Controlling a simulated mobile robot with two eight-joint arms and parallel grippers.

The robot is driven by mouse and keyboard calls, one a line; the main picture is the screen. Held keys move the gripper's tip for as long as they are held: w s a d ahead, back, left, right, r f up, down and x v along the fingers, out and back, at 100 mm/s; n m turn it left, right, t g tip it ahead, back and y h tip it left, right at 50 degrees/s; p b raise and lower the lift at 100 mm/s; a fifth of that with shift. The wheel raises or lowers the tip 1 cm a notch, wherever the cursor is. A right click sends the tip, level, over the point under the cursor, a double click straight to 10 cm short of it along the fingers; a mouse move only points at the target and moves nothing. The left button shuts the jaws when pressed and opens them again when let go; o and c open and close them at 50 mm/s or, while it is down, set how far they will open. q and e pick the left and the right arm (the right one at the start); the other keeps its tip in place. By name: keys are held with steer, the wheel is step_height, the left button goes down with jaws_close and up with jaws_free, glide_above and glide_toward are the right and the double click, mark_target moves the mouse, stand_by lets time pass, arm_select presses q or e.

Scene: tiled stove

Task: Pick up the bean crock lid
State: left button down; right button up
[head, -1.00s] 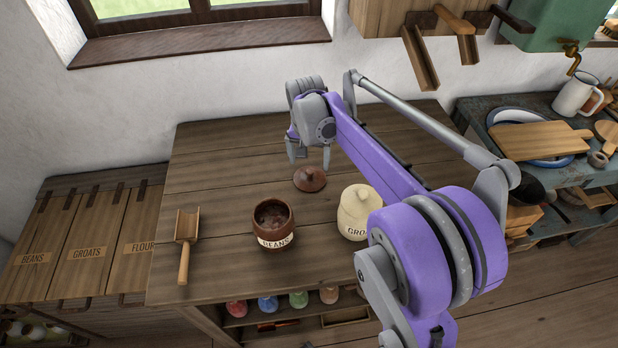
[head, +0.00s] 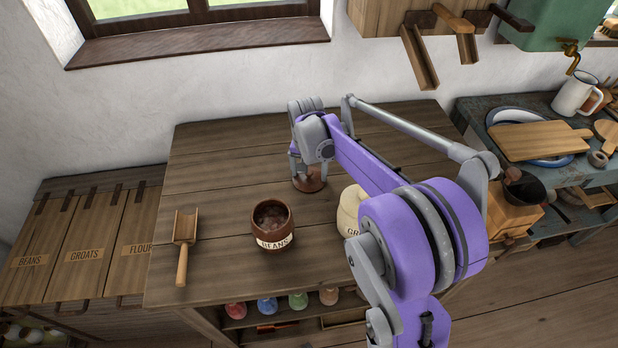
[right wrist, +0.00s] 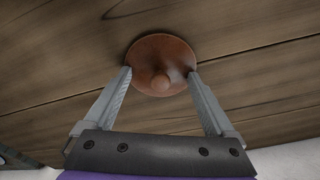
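The bean crock lid (head: 311,184) is a round brown lid lying on the wooden counter (head: 215,150). In the right wrist view the lid (right wrist: 160,52) shows its knob (right wrist: 160,82) toward me. My right gripper (head: 309,174) is over the lid, partly covering it. In the right wrist view my right gripper (right wrist: 162,75) is open, with one finger on each side of the knob; contact is not clear. The open bean crock (head: 273,228), labelled BEANS, stands to the left and nearer, filled with beans. My left gripper is not in view.
A cream groats crock (head: 349,212) stands just right of the lid, partly hidden by my right arm. A wooden scoop (head: 184,245) lies at the counter's left. The counter's back left is clear. A wall and window sill (head: 200,46) rise behind.

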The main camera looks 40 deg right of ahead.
steer(key=c, duration=0.3)
steer(key=shift+c, duration=0.2)
